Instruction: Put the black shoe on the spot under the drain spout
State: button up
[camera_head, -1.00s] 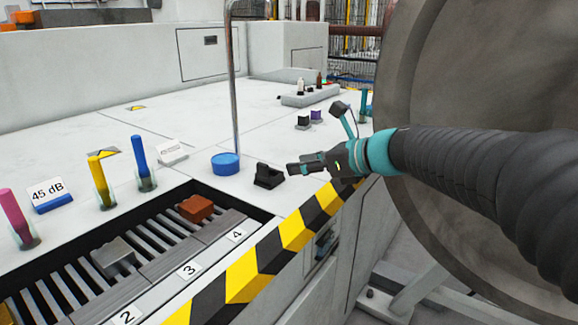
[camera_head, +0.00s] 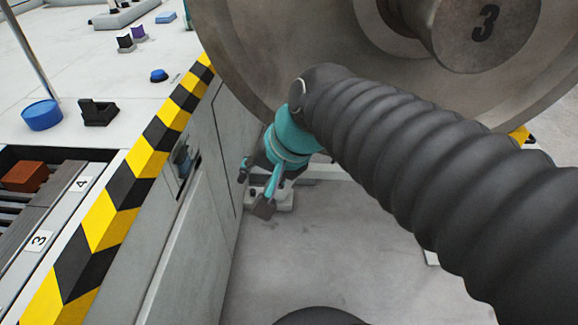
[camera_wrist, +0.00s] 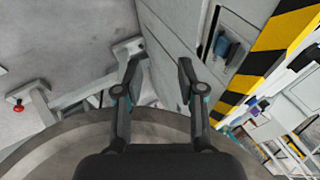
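The black shoe (camera_head: 98,112), a small dark block with a raised end, stands on the white bench top just right of a blue round disc (camera_head: 42,115). My gripper (camera_head: 243,170) is off the bench, low beside its front panels and over the floor, well away from the shoe. In the wrist view my gripper (camera_wrist: 156,62) is open and empty, its two fingers apart. The shoe cannot be made out in the wrist view. A thin metal pipe (camera_head: 30,55) rises by the blue disc; I cannot tell whether it is the drain spout.
A large grey wheel (camera_head: 245,60) stands close behind my arm. A yellow-black striped edge (camera_head: 120,195) borders the bench. A slotted rack holds a red-brown block (camera_head: 27,176). A panel recess (camera_head: 185,160) holds a blue-grey part. Small black and purple blocks stand farther back. Floor below is mostly clear.

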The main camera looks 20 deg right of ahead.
jog(key=s+d+f+n+h, duration=0.3)
jog(key=s+d+n, duration=0.2)
jog(key=d, duration=0.2)
jog(key=shift+s+d+f+n, duration=0.15)
jog(key=shift+s+f+n, duration=0.2)
jog(key=shift+n, duration=0.05)
